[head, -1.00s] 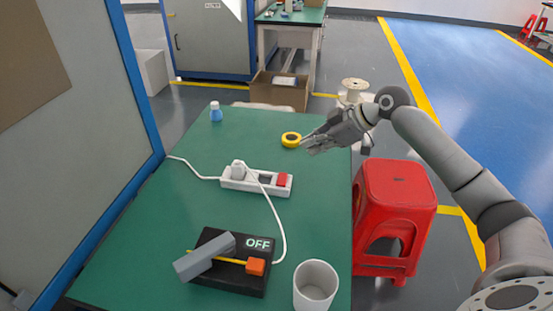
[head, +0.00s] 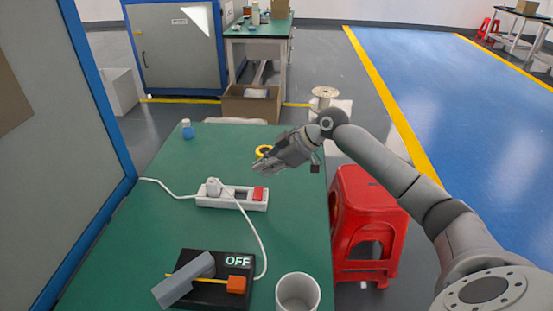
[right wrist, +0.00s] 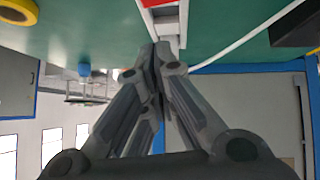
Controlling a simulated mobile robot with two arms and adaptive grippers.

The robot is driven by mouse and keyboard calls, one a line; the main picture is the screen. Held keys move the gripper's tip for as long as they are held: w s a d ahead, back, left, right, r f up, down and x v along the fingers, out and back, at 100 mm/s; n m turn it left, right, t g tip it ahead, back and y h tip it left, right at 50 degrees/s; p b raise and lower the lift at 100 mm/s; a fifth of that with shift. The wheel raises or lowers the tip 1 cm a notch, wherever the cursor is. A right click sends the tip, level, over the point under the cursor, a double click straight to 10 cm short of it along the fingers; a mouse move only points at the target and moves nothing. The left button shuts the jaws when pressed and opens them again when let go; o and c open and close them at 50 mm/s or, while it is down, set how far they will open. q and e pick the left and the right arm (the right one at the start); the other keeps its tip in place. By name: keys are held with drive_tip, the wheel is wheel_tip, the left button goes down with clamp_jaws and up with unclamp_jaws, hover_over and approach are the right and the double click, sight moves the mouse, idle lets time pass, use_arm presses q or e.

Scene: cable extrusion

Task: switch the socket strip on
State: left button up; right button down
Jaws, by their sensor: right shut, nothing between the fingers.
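The white socket strip (head: 222,201) lies on the green table, with a red switch (head: 260,193) at its right end and a white plug (head: 213,187) in its left part. My right gripper (head: 257,171) is shut and empty, its tips just beyond the red switch in the head view. I cannot tell whether it touches the strip. In the right wrist view the shut fingertips (right wrist: 159,56) point toward the strip (right wrist: 166,22), whose red part (right wrist: 158,3) shows at the top edge. My left gripper is out of view.
A black device (head: 205,293) with an OFF sign, grey bar and orange block stands at the front, beside a white cup (head: 297,293). Yellow tape (head: 262,151) is partly behind my right gripper. A blue bottle (head: 188,131) stands farther back. A red stool (head: 368,225) is right of the table.

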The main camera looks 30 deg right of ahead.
sight(260, 190)
drive_tip(key=x, duration=0.3)
drive_tip(key=shift+w+a+f, duration=0.15)
drive_tip(key=shift+f, duration=0.05)
drive_tip(key=f, duration=0.2)
drive_tip(key=shift+d+f, duration=0.2)
drive_tip(key=shift+f, duration=0.05)
drive_tip(key=shift+w+d+f, duration=0.1)
drive_tip(key=shift+f, duration=0.5)
drive_tip(key=shift+w+d+f, duration=0.1)
drive_tip(key=shift+f, duration=0.3)
drive_tip(key=shift+r, duration=0.15)
